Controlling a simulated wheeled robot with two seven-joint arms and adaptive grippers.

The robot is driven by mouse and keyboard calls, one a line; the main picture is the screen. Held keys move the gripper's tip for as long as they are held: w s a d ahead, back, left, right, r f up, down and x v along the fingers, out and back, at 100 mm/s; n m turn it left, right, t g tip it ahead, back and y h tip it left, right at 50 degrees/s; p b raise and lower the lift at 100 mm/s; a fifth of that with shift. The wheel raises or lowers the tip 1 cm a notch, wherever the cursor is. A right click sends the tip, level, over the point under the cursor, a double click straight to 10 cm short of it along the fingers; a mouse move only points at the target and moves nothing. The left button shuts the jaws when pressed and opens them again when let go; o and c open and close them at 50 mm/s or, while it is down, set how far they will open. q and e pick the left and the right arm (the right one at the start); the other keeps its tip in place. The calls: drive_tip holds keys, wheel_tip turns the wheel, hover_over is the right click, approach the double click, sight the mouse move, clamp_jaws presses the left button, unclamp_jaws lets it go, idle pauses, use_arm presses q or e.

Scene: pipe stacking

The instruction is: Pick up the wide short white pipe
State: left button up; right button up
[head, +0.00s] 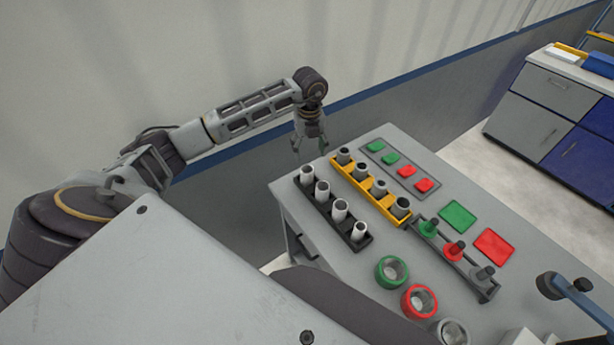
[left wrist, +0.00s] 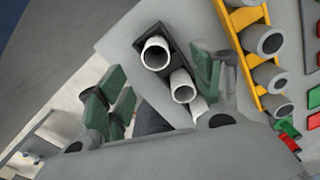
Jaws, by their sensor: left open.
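A black rack (head: 331,216) on the grey table holds several upright white pipes of differing width and height. A wide, short-looking white pipe (head: 340,209) stands in it, with a narrower white pipe (head: 359,231) at the near end. My left gripper (head: 309,143) is open and empty, above and beyond the rack's far end. In the left wrist view its fingers (left wrist: 158,92) are apart on either side of the rack's row. A wide white pipe (left wrist: 156,53) and a narrower one (left wrist: 182,86) show there; another is partly hidden by the gripper. My right gripper is out of view.
A yellow rack (head: 362,186) with grey pipes stands close beside the black rack. A wall runs behind the left arm.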

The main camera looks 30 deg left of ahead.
sight(307, 168)
use_arm(q)
drive_tip(key=shift+f, duration=2.55)
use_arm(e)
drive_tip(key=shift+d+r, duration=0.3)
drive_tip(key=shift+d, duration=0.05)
use_arm(q)
drive_tip(key=shift+f+p, duration=0.1)
drive_tip(key=shift+p, duration=0.2)
drive_tip(key=shift+s+a+f, duration=0.15)
drive_tip(key=shift+f, duration=0.45)
wheel_tip(307, 168, down, 3)
drive_tip(key=shift+s+a+r+p, duration=0.1)
drive_tip(key=shift+a+r+p, duration=0.05)
drive_tip(key=shift+p, duration=0.45)
drive_tip(key=shift+f, duration=0.55)
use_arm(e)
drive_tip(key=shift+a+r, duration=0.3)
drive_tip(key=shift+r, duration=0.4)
use_arm(q)
drive_tip(key=shift+c, duration=0.5)
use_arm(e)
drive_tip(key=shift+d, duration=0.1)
use_arm(q)
drive_tip(key=c, duration=1)
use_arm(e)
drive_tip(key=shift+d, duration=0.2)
